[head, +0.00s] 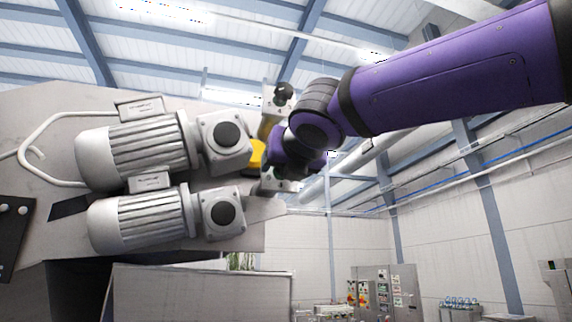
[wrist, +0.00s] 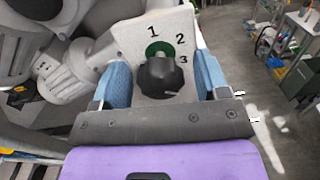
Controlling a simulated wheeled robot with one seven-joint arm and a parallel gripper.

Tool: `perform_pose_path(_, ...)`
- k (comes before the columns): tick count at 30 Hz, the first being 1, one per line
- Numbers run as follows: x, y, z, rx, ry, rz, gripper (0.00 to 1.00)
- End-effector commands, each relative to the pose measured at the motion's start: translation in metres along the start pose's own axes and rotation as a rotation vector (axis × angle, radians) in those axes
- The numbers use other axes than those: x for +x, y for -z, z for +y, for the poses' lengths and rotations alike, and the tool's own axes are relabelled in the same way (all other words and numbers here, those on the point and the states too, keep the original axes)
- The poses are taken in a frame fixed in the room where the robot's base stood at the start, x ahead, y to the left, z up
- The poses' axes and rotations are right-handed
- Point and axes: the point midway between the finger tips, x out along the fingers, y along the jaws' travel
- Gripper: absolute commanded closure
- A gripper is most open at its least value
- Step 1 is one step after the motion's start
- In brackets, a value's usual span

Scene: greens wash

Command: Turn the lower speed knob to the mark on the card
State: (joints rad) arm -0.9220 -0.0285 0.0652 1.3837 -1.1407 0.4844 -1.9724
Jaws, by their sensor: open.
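A black speed knob (wrist: 160,78) stands out from a pale plate (wrist: 128,32) in the wrist view. The plate carries the numerals 1, 2 and 3, and a green patch (wrist: 157,47) shows behind the knob. My gripper (wrist: 162,64) is open, with one blue finger on each side of the knob. A gap shows on the right; contact on the left is unclear. In the head view my gripper (head: 282,170) is in front of the lower plate (head: 273,184) and hides its knob. The upper knob (head: 283,91) is in clear view above. I cannot make out a card.
Two ribbed grey motors, upper (head: 135,150) and lower (head: 140,220), with gearboxes stand just left of my gripper. A yellow part (head: 257,155) sits between them and the wrist. Control cabinets (head: 385,290) stand far off. The space to the right is open.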

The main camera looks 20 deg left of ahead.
Motion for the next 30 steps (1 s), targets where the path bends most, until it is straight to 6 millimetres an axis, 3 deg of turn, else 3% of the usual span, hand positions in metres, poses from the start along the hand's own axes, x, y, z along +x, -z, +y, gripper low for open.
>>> perform_pose_path(3,-0.0002,0.0,-0.0001,0.0,0.0,0.0,0.32)
perform_pose_path(9,-0.0003,0.0,-0.0002,0.0,0.0,0.0,0.78)
perform_pose_path(10,-0.0003,0.0,-0.0002,0.0,0.0,0.0,0.81)
perform_pose_path(20,-0.0001,0.0,-0.001,0.039,0.002,0.0,0.81)
perform_pose_path(30,0.0,0.0,-0.0019,0.261,0.003,0.0,0.81)
